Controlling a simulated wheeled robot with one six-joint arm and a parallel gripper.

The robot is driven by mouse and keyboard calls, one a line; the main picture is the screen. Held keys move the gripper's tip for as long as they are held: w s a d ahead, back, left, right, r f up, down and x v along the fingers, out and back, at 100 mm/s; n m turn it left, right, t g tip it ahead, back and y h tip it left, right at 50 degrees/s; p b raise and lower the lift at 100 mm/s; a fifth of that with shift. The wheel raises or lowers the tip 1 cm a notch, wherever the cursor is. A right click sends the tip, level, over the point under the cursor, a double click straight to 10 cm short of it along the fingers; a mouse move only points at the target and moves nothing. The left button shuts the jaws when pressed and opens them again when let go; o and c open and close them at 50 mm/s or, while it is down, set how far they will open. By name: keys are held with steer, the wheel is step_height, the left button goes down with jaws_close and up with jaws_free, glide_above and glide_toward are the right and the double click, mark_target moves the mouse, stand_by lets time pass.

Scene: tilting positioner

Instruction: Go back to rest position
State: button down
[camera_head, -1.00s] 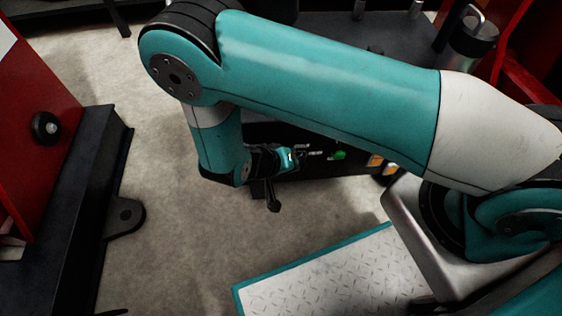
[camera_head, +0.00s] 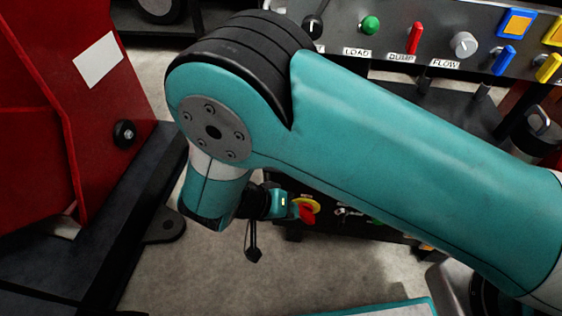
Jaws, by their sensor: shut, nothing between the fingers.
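My teal arm (camera_head: 400,160) crosses the view from the lower right to a black-capped joint at the upper left, and bends down there. At its end, my small dark gripper (camera_head: 253,255) hangs down over the grey floor. It looks shut and holds nothing. Its fingers are small and partly lost in dark tones. It touches nothing that I can see.
A control panel (camera_head: 440,22) with knobs and levers marked LOAD, DUMP and FLOW spans the top right. A red-and-yellow button (camera_head: 307,210) shows just right of my wrist. A red machine (camera_head: 40,130) stands at left on a dark frame (camera_head: 110,220). Floor (camera_head: 200,275) is open below.

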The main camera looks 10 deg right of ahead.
steer(key=d+r+n+g+y, duration=0.1)
steer(key=d+r+n+y, duration=0.2)
steer(key=r, duration=0.7)
steer(key=d+r+n+g+y, duration=0.15)
steer(key=r+y, duration=0.25)
steer(key=r, duration=0.6)
steer(key=s+d+r+n+y, duration=0.55)
steer(key=s+r, duration=0.45)
steer(key=r, duration=0.2)
step_height(320, 180, up, 34)
steer(key=p, duration=3.3)
steer(key=shift+a+f+t, duration=0.2)
steer(key=shift+f+t, duration=0.05)
steer(key=shift+t, duration=0.2)
steer(key=shift+y, duration=0.25)
steer(key=shift+d, duration=0.1)
